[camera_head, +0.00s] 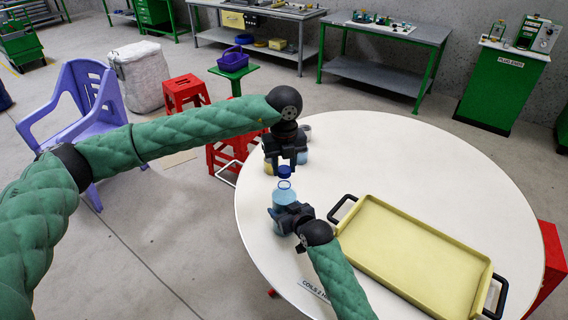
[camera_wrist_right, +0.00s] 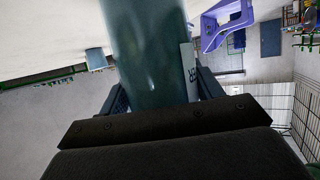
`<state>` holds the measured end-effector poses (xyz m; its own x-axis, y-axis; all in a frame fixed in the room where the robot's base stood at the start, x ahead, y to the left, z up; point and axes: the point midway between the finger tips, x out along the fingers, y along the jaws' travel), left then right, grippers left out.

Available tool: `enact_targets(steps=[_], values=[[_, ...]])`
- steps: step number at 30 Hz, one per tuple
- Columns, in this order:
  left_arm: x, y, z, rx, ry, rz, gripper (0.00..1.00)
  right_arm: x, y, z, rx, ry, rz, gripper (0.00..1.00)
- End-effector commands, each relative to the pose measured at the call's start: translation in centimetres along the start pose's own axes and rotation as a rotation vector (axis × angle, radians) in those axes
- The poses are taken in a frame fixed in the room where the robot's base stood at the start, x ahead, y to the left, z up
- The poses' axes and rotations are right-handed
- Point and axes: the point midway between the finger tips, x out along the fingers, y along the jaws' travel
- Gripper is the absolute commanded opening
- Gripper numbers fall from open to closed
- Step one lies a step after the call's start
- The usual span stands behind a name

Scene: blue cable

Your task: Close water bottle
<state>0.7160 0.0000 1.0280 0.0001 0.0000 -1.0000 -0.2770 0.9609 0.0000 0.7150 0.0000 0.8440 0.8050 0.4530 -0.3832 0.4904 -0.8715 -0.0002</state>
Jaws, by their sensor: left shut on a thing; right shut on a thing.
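The water bottle (camera_head: 284,194) is light blue and stands upright near the left edge of the round white table. My right gripper (camera_head: 287,213) is shut on the bottle's body. In the right wrist view the bottle (camera_wrist_right: 150,50) fills the middle, between the two fingers (camera_wrist_right: 160,98). My left gripper (camera_head: 285,163) points down above the bottle, shut on the dark blue cap (camera_head: 284,172). The cap is just over the bottle's neck. I cannot tell whether cap and neck touch.
A yellow tray (camera_head: 415,258) with black handles lies on the right of the white table (camera_head: 440,160). Partly hidden cups or jars (camera_head: 302,157) stand behind my left gripper. A purple chair (camera_head: 80,105) and red stools (camera_head: 185,92) stand left of the table.

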Motion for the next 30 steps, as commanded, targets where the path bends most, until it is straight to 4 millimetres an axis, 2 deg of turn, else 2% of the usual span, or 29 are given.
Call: enact_targets(steps=[3, 17, 30], values=[[0.6, 0.0, 0.0, 0.000, 0.000, 0.000, 0.14, 0.0, 0.0, 0.0, 0.000, 0.000, 0.000, 0.24], [0.7, 0.0, 0.0, 0.000, 0.000, 0.000, 0.14, 0.0, 0.0, 0.0, 0.000, 0.000, 0.000, 0.24], [2.4, 0.0, 0.0, -0.002, 0.000, 0.000, 0.14, 0.0, 0.0, 0.0, 0.000, 0.000, 0.000, 0.24]])
